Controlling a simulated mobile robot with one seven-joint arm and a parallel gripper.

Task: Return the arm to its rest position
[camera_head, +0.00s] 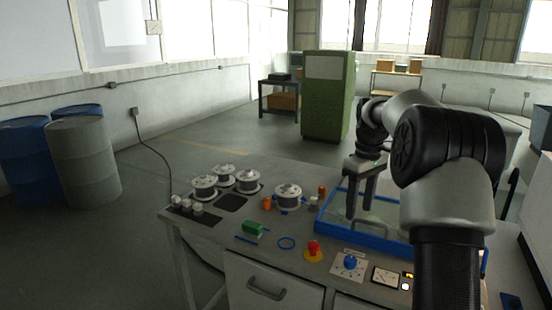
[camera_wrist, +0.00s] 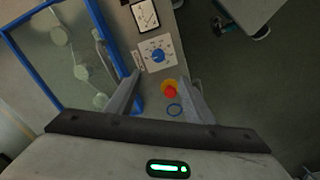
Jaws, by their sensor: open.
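My gripper (camera_head: 361,198) hangs from my arm, fingers pointing down, above the blue-framed tray (camera_head: 345,229) on the right part of the bench. Its two fingers are apart with nothing between them. The blue-framed tray (camera_wrist: 82,6) shows at the left there, with several pale round shapes inside. My arm hides part of the bench's right side in the head view.
Several wire spools (camera_head: 288,195) stand on the bench (camera_head: 222,238). A green block (camera_head: 253,228), the red knob (camera_head: 313,249) and a blue dial (camera_head: 350,264) are along its front. A green cabinet (camera_head: 324,110) stands behind; drums (camera_head: 84,165) stand left. Open floor lies between.

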